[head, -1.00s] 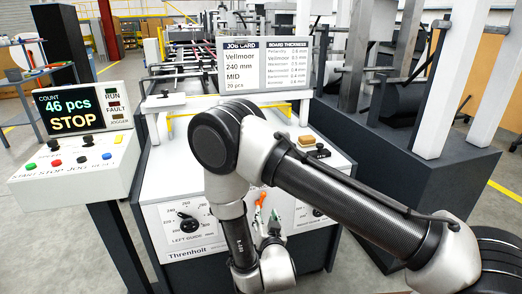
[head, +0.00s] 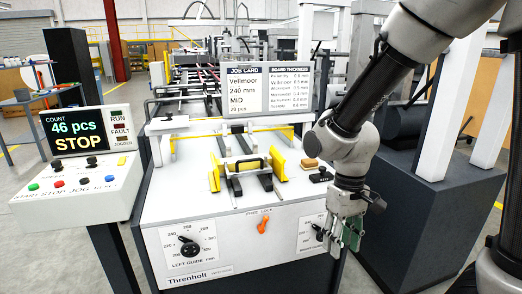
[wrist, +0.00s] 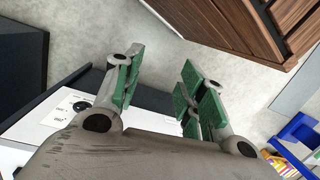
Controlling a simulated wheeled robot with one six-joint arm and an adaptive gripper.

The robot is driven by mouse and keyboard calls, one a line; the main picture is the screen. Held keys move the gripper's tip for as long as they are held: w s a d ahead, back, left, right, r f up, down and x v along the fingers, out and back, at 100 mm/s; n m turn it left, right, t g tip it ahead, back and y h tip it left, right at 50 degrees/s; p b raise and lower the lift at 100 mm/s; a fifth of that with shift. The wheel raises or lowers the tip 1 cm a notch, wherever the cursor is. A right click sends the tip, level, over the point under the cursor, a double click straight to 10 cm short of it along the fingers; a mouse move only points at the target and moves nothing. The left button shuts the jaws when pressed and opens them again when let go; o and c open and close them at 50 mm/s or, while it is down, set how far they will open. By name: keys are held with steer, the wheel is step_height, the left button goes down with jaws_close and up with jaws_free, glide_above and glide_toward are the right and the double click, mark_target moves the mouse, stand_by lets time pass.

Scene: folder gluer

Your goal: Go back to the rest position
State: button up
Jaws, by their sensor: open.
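My gripper (head: 346,233) hangs at the right front corner of the white machine table in the head view, beside the right guide dial (head: 312,232). In the wrist view my gripper (wrist: 155,95) shows its two green-padded fingers spread apart with nothing between them. My arm (head: 375,90) reaches up and out of the head view at the upper right.
The Threnholt machine (head: 215,213) has a left guide dial (head: 188,246), an orange feed lock lever (head: 263,226) and yellow guides (head: 279,163). A control panel (head: 75,182) reading 46 pcs STOP stands left. A dark block (head: 440,215) stands right. The wrist view shows a wooden cabinet (wrist: 245,25) and blue bin (wrist: 300,130).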

steer(key=s+d+r+m+t, duration=0.2)
steer(key=s+d+r+t, duration=0.1)
steer(key=d+r, duration=0.5)
steer(key=s+d+r+m+t, duration=0.2)
steer(key=s+d+r+t, duration=0.1)
steer(key=d+r, duration=0.6)
steer(key=shift+s+d+r+m, duration=0.3)
steer(key=shift+s+r, duration=0.15)
steer(key=shift+r, duration=0.2)
steer(key=shift+c, duration=0.5)
